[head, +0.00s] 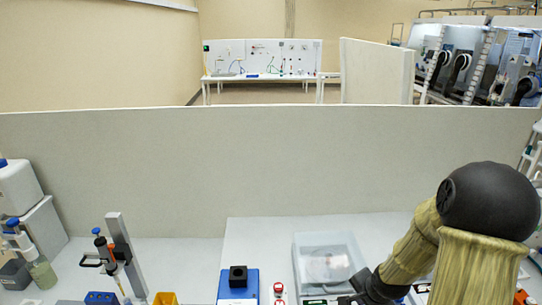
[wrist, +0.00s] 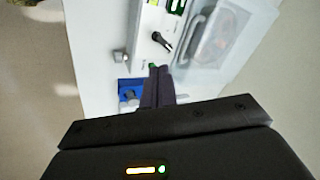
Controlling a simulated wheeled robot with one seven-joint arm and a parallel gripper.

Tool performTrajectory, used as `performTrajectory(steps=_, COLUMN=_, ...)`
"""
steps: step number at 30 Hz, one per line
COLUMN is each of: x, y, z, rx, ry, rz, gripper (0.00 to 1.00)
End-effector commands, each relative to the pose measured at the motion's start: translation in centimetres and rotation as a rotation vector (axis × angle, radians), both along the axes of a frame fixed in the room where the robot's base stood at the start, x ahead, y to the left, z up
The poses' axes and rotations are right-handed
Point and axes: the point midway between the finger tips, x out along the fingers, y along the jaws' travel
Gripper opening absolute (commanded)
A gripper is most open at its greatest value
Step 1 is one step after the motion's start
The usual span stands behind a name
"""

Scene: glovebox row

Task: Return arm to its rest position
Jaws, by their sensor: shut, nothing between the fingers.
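My gripper (wrist: 157,80) shows in the wrist view with its two dark fingers together and nothing between them. The fingers point over the bench, close in the picture to a blue device (wrist: 130,92) and a white panel with a black knob (wrist: 160,40). I cannot tell how high the fingers are above the bench.
A translucent box (head: 327,245) stands on the bench left of my arm, with a blue device bearing a black block (head: 238,276) further left. A pipette stand (head: 122,245) and bottles (head: 38,270) are at the left. A grey partition (head: 240,160) closes the bench's back.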

Motion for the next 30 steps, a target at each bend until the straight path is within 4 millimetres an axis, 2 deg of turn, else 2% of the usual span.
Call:
performTrajectory(steps=9, x=-5.7, y=4.9, z=4.2, rx=-0.266, ry=0.115, rz=0.534, gripper=0.0)
performTrajectory(steps=15, x=-10.0, y=7.8, z=6.1, rx=-0.345, ry=0.159, rz=0.855, gripper=0.0)
performTrajectory(steps=18, x=-11.3, y=8.7, z=6.6, rx=-0.358, ry=0.169, rz=0.957, gripper=0.0)
performTrajectory(steps=22, x=-12.0, y=9.0, z=6.8, rx=-0.362, ry=0.174, rz=1.004, gripper=0.0)
performTrajectory(steps=30, x=-11.9, y=9.0, z=6.8, rx=-0.362, ry=0.173, rz=1.003, gripper=0.0)
